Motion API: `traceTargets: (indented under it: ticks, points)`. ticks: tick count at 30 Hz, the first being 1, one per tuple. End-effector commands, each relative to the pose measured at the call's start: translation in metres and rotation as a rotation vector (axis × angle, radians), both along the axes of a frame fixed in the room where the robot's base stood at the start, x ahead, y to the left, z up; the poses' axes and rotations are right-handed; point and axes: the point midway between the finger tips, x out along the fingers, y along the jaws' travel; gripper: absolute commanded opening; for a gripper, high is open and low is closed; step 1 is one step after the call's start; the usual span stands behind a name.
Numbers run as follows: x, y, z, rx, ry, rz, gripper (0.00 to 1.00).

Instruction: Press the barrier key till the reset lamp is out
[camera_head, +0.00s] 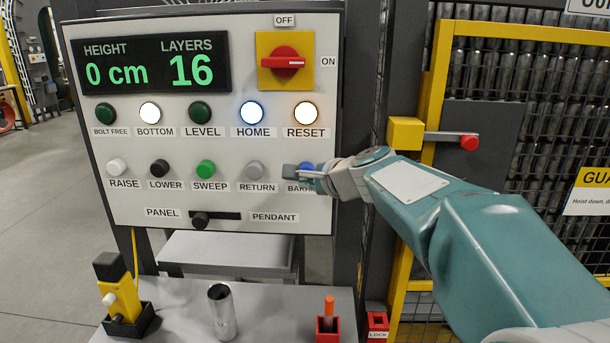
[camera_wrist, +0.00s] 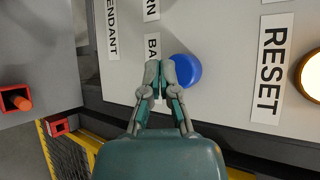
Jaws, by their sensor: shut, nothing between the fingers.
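The blue barrier key (camera_head: 307,168) is on the control panel's lower row at the right, partly hidden behind my gripper. In the wrist view the blue key (camera_wrist: 186,70) shows round beside my fingertips. My gripper (camera_head: 290,170) is shut and empty. Its tips (camera_wrist: 160,72) overlap the key's edge and part of the barrier label (camera_wrist: 152,48) in the wrist view; I cannot tell whether they touch the key. The reset lamp (camera_head: 306,113) is lit, warm white, above the key. It also glows at the edge of the wrist view (camera_wrist: 312,75).
The panel (camera_head: 230,138) also carries lit bottom (camera_head: 150,113) and home (camera_head: 252,113) lamps, several other buttons, and a red rotary switch (camera_head: 284,62). A yellow guard frame (camera_head: 433,75) with mesh stands right. A shelf below holds a yellow pendant (camera_head: 119,296) and a metal can (camera_head: 222,312).

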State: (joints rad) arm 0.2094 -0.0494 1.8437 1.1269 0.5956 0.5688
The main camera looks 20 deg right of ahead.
Motion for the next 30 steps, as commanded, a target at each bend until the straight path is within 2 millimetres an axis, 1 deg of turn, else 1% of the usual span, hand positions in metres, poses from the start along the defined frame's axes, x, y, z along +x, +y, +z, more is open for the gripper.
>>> traceTargets:
  ticks: [11, 19, 30]
  points:
    - [0.0003, -0.0001, 0.0000, 0.000, 0.000, 0.000, 0.00]
    - [0.0072, -0.0033, 0.0013, 0.001, 0.000, 0.000, 0.00]
    - [0.0075, -0.0035, 0.0016, 0.000, 0.000, 0.000, 0.00]
